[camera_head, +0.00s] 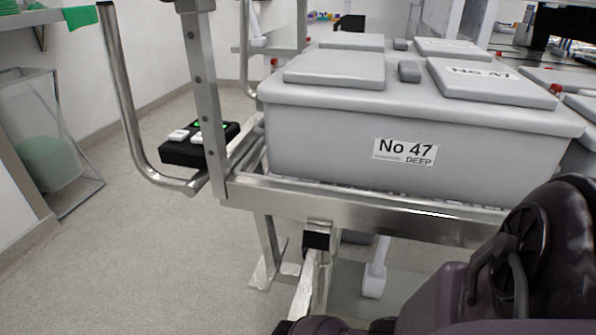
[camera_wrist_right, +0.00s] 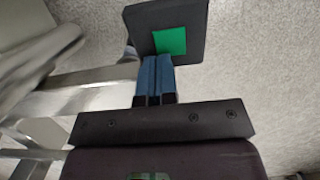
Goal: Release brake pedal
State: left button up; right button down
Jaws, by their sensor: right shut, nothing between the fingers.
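In the right wrist view a flat black plate with a green square (camera_wrist_right: 168,41), which looks like the brake pedal, lies straight beyond my right gripper (camera_wrist_right: 153,60). The two blue fingers are shut together with nothing between them. Their tips meet the plate's near edge in the picture; I cannot tell whether they touch it. In the head view I cannot make out this plate or either gripper. My dark arm fills the lower right there. The metal cart frame (camera_head: 375,212) carries a grey bin labelled "No 47 DEEP" (camera_head: 345,140).
A black control box with a green light (camera_head: 183,152) sits by the cart's bent metal handle (camera_head: 128,95). Metal bars (camera_wrist_right: 85,78) run left of the fingers in the wrist view. A clear bin with green contents (camera_head: 50,150) stands by the left wall. The grey floor (camera_head: 140,260) at left is free.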

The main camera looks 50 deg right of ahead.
jog(key=shift+s+d+f+t+y, duration=0.2)
jog(key=shift+s+f+t+y, duration=0.1)
jog(key=shift+s+f+t, duration=0.25)
jog(key=shift+s+d+f+t+y, duration=0.15)
jog(key=shift+s+f+t+y, duration=0.15)
jog(key=shift+t, duration=0.45)
jog(key=shift+s+f+b, duration=0.15)
jog(key=shift+f+b, duration=0.15)
jog(key=shift+f, duration=0.1)
pick_arm(q)
jog(key=shift+a, duration=0.2)
pick_arm(e)
jog(key=shift+s+d+f, duration=0.1)
jog(key=shift+s+f, duration=0.05)
jog(key=shift+f, duration=0.1)
pick_arm(q)
jog(key=shift+s+f+b, duration=0.15)
jog(key=shift+s+b, duration=0.05)
jog(key=shift+b, duration=0.1)
pick_arm(e)
jog(key=shift+s+f, duration=0.1)
jog(key=shift+s, duration=0.05)
jog(key=shift+d, duration=0.1)
